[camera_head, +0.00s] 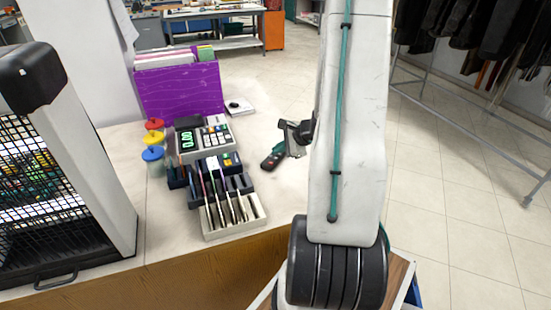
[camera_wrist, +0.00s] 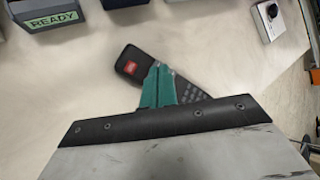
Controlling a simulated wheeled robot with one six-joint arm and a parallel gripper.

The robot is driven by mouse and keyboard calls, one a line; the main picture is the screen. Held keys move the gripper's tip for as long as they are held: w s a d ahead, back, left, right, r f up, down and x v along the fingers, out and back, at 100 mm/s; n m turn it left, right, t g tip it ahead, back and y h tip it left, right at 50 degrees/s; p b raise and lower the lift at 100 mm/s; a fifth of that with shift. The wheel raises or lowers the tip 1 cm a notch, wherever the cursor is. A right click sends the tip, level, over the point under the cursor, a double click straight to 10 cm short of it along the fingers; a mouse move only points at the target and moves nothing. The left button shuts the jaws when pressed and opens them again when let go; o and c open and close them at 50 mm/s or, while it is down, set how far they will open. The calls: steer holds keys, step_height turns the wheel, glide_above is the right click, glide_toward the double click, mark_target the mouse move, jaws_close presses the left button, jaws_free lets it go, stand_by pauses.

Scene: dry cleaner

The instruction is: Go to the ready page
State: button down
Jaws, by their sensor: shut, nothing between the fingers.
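A black handset (camera_head: 272,159) with a keypad and a red patch lies on the counter, right of the card organiser. In the wrist view the handset (camera_wrist: 128,62) is partly covered by my gripper's teal fingers. My gripper (camera_wrist: 159,84) is shut and empty, with its fingertips over the handset; I cannot tell whether they touch it. In the head view my gripper (camera_head: 294,150) is beside the handset, partly hidden by my arm. A green label reading READY (camera_wrist: 54,20) is on a dark tray at the top left of the wrist view. No page is clearly identifiable.
On the counter stand a till with a 0.00 display (camera_head: 205,137), a slotted organiser (camera_head: 236,225), a purple file box (camera_head: 182,92), several coloured-lid jars (camera_head: 153,155) and a small white device (camera_head: 239,107). A mesh-fronted case (camera_head: 110,180) is at left. Clothes racks stand at right.

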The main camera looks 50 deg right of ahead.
steer(key=shift+f, duration=0.1)
steer(key=shift+f, duration=0.35)
steer(key=shift+f, duration=0.3)
stand_by(0.6)
stand_by(0.3)
steer(key=shift+r, duration=0.75)
steer(key=shift+r, duration=2.5)
